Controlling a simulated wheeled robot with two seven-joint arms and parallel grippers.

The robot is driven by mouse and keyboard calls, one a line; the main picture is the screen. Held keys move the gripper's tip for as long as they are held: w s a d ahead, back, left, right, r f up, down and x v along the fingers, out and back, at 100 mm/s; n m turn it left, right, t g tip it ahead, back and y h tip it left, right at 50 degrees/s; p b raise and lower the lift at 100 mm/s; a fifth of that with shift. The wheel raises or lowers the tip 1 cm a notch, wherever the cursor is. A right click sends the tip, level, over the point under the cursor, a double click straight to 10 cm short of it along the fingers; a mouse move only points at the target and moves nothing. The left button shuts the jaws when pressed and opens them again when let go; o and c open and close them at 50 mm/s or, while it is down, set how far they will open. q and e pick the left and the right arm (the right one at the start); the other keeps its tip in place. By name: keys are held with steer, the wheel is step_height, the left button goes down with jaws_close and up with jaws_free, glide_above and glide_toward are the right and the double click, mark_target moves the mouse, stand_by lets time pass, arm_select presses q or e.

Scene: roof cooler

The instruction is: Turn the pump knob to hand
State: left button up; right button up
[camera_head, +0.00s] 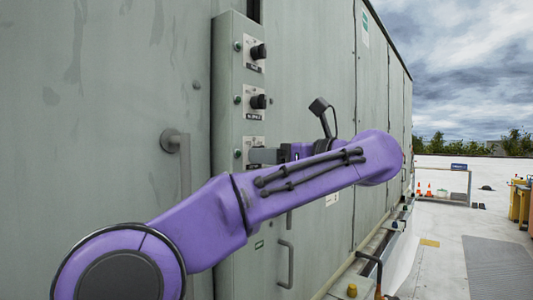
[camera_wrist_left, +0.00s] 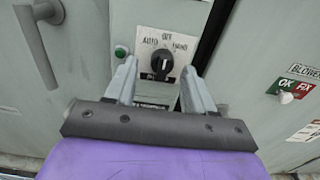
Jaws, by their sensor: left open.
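In the left wrist view a black rotary knob (camera_wrist_left: 161,66) sits on a white plate (camera_wrist_left: 181,45) marked AUTO, OFF and HAND. Its pointer looks roughly upright, towards OFF. The label under it is partly hidden and too small to read. My left gripper (camera_wrist_left: 158,72) is open, with one finger to each side of the knob in the picture; I see no contact. In the head view my left gripper (camera_head: 264,156) is at the lowest switch plate (camera_head: 253,143) of the control box, and it hides that knob. My right gripper is out of view.
Two more black knobs, upper (camera_head: 259,51) and middle (camera_head: 259,101), are above on the narrow control box (camera_head: 226,75). A green lamp (camera_wrist_left: 121,52) is beside the plate. Open roof floor (camera_head: 440,215) lies at right.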

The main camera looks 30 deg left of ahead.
arm_select(q)
steer(key=shift+w+a, duration=0.2)
steer(key=shift+a, duration=0.3)
jaws_close()
steer(key=shift+m, duration=0.3)
steer(key=shift+s+m, duration=0.2)
steer(key=shift+m, duration=3.6)
